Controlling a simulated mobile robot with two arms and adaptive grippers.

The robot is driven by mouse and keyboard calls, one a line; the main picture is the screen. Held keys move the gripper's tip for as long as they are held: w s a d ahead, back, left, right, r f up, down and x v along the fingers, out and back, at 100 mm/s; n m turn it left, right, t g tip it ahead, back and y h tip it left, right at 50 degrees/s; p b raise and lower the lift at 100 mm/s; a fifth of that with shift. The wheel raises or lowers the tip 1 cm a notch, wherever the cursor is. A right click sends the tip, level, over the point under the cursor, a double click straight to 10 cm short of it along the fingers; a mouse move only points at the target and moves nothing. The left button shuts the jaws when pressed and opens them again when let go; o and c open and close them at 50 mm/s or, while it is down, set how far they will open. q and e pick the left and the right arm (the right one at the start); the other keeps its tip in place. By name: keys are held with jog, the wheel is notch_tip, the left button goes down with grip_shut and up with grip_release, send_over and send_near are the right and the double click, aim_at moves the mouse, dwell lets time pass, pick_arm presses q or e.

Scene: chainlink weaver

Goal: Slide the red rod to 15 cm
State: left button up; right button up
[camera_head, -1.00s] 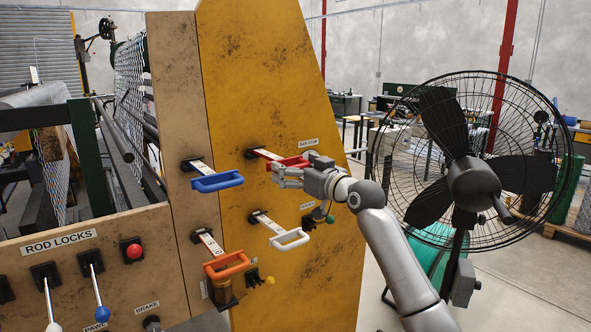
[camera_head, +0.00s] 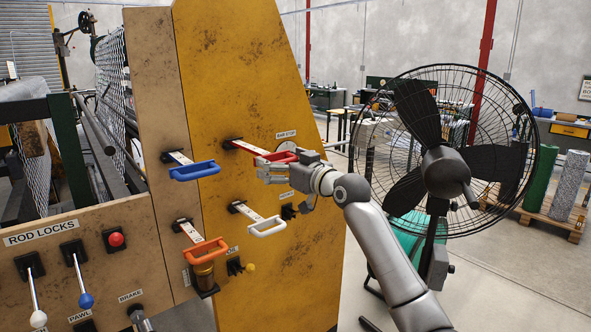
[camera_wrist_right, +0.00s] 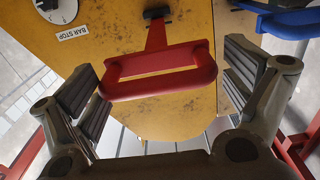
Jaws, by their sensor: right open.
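The red rod (camera_head: 242,146) sticks out of the yellow panel under the BAR STOP label. Its red loop handle (camera_head: 284,156) is at the outer end, partly behind my right gripper (camera_head: 267,173). In the right wrist view, the red handle (camera_wrist_right: 160,88) lies between the two spread fingers of my right gripper (camera_wrist_right: 165,82). Gaps show on both sides of the handle, so the gripper is open. Scale marks on the rod are too small to read. My left gripper is not in view.
A blue handle (camera_head: 195,170) is to the left, with white (camera_head: 268,228) and orange (camera_head: 206,251) handles below. A round dial (camera_wrist_right: 58,10) sits by the BAR STOP label. A large fan (camera_head: 440,165) stands to the right of my right arm.

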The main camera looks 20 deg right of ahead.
jog(key=v, duration=1.1)
jog(key=shift+s+d, duration=0.25)
jog(key=shift+s, duration=0.05)
